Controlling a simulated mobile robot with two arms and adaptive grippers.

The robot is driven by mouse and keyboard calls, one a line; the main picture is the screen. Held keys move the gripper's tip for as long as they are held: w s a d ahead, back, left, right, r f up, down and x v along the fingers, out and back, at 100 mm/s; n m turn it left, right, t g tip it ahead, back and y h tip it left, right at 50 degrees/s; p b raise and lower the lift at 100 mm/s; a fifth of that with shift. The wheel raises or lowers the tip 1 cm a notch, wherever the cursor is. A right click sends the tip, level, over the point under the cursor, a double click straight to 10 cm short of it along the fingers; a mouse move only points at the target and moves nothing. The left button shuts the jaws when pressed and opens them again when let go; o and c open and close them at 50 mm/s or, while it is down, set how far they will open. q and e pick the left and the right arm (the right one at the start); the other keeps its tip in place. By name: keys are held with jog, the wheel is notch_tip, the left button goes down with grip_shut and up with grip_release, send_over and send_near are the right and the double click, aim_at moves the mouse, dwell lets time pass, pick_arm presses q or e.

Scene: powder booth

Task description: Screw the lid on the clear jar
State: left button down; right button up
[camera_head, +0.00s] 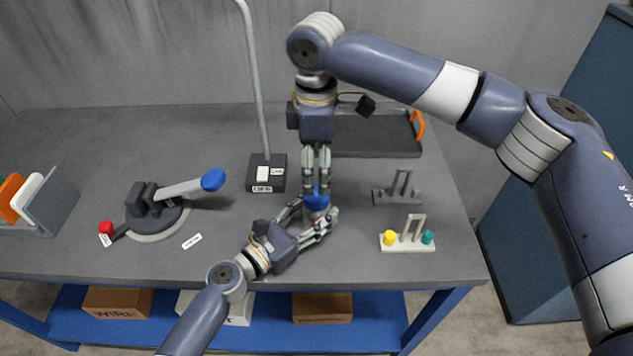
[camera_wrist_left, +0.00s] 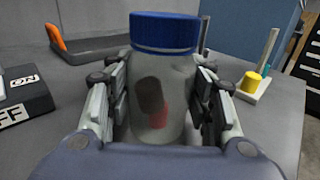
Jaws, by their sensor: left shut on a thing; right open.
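The clear jar (camera_wrist_left: 165,75) stands upright between the fingers of my left gripper (camera_head: 318,222). Something dark and something red show inside it. The blue lid (camera_wrist_left: 165,32) sits level on top of the jar in the left wrist view. It also shows in the head view (camera_head: 316,203). I cannot tell how tightly the lid is seated. My left gripper is shut around the jar's body. My right gripper (camera_head: 317,187) points down from above, open, with its fingertips at the lid. The left gripper's fingers hide most of the jar in the head view.
A black switch box (camera_head: 266,173) with a tall pole stands to the left. A lever device (camera_head: 157,217) is further left. A grey stand (camera_head: 397,196) and a white peg base (camera_head: 408,246) stand to the right. A dark tray (camera_head: 375,137) lies behind.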

notch_tip(320, 180, up, 5)
jog(key=shift+r, duration=0.1)
dwell(0.3)
pick_arm(q)
jog(key=c, duration=0.7)
grip_release()
jog(key=shift+s, duration=0.1)
jog(key=v, duration=1.2)
